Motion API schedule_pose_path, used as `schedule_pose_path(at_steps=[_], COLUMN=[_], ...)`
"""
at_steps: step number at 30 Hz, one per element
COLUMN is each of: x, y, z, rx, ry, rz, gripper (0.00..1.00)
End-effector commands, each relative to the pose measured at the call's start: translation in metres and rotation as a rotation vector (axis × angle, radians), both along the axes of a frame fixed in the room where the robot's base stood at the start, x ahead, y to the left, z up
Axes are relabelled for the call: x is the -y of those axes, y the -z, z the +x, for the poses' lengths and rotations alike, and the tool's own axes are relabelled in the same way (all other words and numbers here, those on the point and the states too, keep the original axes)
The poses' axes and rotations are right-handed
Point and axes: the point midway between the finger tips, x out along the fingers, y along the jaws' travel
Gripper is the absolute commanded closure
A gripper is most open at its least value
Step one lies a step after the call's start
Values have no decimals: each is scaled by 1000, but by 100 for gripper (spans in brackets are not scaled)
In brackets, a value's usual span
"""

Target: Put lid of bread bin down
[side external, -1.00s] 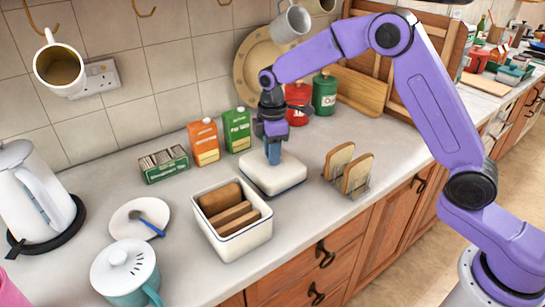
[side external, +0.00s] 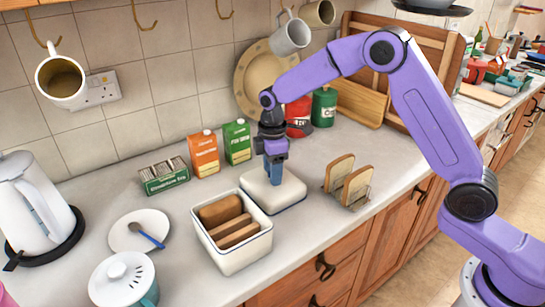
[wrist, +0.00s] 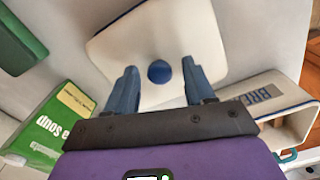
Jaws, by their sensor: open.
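The white bread bin lid (side external: 262,197) with a dark blue edge lies on the worktop just behind the bread bin (side external: 238,257). The lid also shows in the wrist view (wrist: 205,42), with its round blue knob (wrist: 159,72). The bin stands uncovered with brown loaves (side external: 222,210) inside. My gripper (side external: 283,182) points down over the lid. In the wrist view my gripper (wrist: 160,70) is open, with one blue finger on each side of the knob and gaps between. The knob is hidden by the fingers in the side view.
A toast rack (side external: 350,183) stands right of the lid. Orange (side external: 204,155) and green (side external: 237,142) cartons and a tea box (side external: 164,176) stand behind. A plate with a spoon (side external: 128,232) lies left of the bin. Mugs (side external: 290,34) hang above.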

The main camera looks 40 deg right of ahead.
Motion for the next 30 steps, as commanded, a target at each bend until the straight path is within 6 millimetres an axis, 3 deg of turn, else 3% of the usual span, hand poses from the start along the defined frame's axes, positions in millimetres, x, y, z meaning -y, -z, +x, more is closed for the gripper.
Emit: schedule_pose_path(at_steps=[18,24,30], x=[0,0,0], y=[-104,-118,-120], z=[1,0,-1], rx=[3,1,0], ry=[0,0,0], rz=[1,1,0], gripper=[47,47,47])
